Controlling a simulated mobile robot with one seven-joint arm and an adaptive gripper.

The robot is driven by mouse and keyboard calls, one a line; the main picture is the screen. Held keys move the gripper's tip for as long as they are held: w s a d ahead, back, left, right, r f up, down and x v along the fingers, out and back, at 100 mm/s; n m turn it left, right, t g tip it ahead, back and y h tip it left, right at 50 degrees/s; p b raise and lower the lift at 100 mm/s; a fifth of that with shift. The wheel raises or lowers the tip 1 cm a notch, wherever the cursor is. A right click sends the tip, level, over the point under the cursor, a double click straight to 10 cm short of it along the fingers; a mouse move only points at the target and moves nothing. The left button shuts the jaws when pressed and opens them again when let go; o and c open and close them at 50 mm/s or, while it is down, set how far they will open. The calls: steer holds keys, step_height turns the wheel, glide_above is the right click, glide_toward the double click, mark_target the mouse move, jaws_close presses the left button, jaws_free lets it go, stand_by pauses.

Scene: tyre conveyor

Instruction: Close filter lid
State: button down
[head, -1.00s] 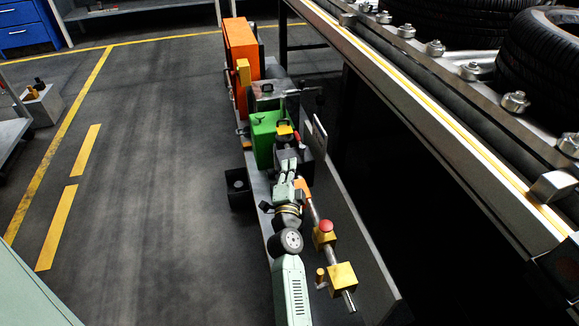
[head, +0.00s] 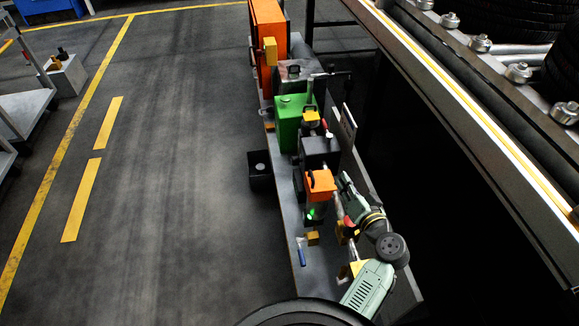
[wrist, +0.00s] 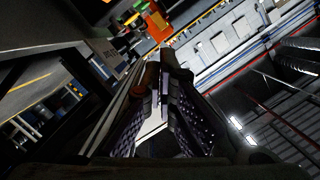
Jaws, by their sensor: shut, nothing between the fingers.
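My gripper (head: 344,177) is at the right side of the bench in the head view, with its fingers pointing up the picture. In the wrist view its two dark fingers (wrist: 165,72) are together with nothing between them. Just left of it, an orange block with a black handle (head: 320,186) sits above a part with a green glow (head: 315,211). This may be the filter and its lid, but I cannot tell for sure. A gap shows between the gripper and the orange block. Whether a lid there is open or shut is unclear.
The narrow grey bench (head: 286,207) also carries a black box (head: 319,152), a green box (head: 290,123) and a tall orange cabinet (head: 267,40). A small blue-handled item (head: 301,251) lies near its left edge. The conveyor (head: 470,115) runs along the right.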

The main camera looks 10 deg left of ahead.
steer(key=p, duration=0.2)
glide_above(319, 186)
steer(key=w+d, duration=0.2)
steer(key=d, duration=0.1)
steer(key=shift+s+a+f, duration=0.1)
steer(key=shift+s+f, duration=0.05)
steer(key=shift+f, duration=0.5)
steer(key=shift+s+a+f, duration=0.1)
steer(key=shift+f, duration=0.5)
steer(key=shift+s+a+f+p, duration=0.25)
steer(key=shift+a+f, duration=0.1)
steer(key=shift+f, duration=0.25)
steer(key=shift+s+a+f+p, duration=0.2)
steer(key=shift+a+f, duration=0.1)
steer(key=shift+f, duration=0.25)
steer(key=shift+s+a+f, duration=0.15)
steer(key=shift+a+f, duration=0.25)
steer(key=shift+f, duration=0.15)
steer(key=shift+f, duration=0.1)
steer(key=shift+s+a+f+g+b, duration=0.1)
steer(key=shift+a+f+g+b, duration=0.35)
steer(key=shift+b, duration=0.55)
steer(key=shift+r+n+t+h, duration=0.1)
steer(key=shift+n+t+h, duration=0.15)
steer(key=shift+n+h, duration=0.05)
steer(key=shift+d+r, duration=0.1)
